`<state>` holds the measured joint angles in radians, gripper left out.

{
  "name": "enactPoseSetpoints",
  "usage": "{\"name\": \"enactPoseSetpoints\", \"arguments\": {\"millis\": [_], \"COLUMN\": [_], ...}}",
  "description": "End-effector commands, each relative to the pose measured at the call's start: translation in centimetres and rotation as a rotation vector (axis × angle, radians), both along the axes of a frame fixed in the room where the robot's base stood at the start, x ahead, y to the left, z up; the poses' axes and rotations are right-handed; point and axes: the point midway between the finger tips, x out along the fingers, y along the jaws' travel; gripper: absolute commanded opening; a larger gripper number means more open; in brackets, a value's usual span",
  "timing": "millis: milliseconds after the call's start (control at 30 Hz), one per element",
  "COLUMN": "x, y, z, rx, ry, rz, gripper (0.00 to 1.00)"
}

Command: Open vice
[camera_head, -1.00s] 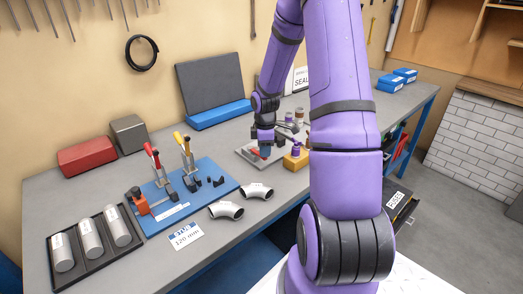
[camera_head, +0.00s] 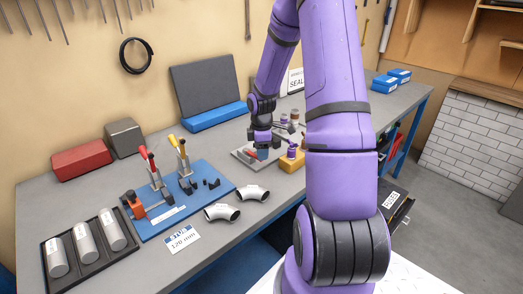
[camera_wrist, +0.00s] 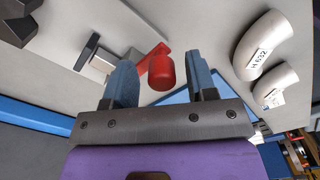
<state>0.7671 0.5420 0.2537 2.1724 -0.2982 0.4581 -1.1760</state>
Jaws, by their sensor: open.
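My gripper (camera_head: 262,153) is over the grey plate (camera_head: 241,155) on the bench, pointing down. In the wrist view its two blue-grey fingers (camera_wrist: 162,85) stand apart with nothing held. A red bar with a rounded red end (camera_wrist: 160,72) shows between and beyond the fingers, joined to dark and metal parts (camera_wrist: 104,60). I take this as the vice's handle, but cannot be sure. In the head view the red part (camera_head: 250,154) is small, just left of the fingers. I cannot tell whether the fingers touch it. The vice's jaws are not clear.
Two steel pipe elbows (camera_head: 222,212) lie left of the plate. A blue board (camera_head: 186,205) with red- and yellow-handled clamps stands further left, near a black tray (camera_head: 104,262) of tubes. Bare bench lies in front.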

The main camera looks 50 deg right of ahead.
Motion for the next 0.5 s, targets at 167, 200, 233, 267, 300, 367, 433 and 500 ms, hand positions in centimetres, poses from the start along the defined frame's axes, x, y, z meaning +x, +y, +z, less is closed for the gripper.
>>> {"name": "enactPoseSetpoints", "arguments": {"millis": [167, 200, 233, 267, 300, 367, 433, 500], "x": [0.0, 0.0, 0.0, 0.0, 0.0, 0.0, 0.0, 0.0], "y": [0.0, 0.0, -0.1, -0.1, -0.1, -0.1, -0.1, -0.1], "z": [0.8, 1.3, 1.7, 2.2, 2.9, 4.0, 5.4, 6.7], "rx": [-0.001, -0.001, -0.002, -0.002, -0.002, -0.003, -0.003, -0.003], "ry": [-0.002, -0.002, -0.002, -0.003, -0.002, -0.004, -0.004, -0.004], "rz": [-0.001, -0.001, -0.001, -0.001, -0.001, -0.002, -0.001, -0.002], "gripper": [0.52, 0.52, 0.52, 0.52, 0.52, 0.52, 0.52, 0.52]}}
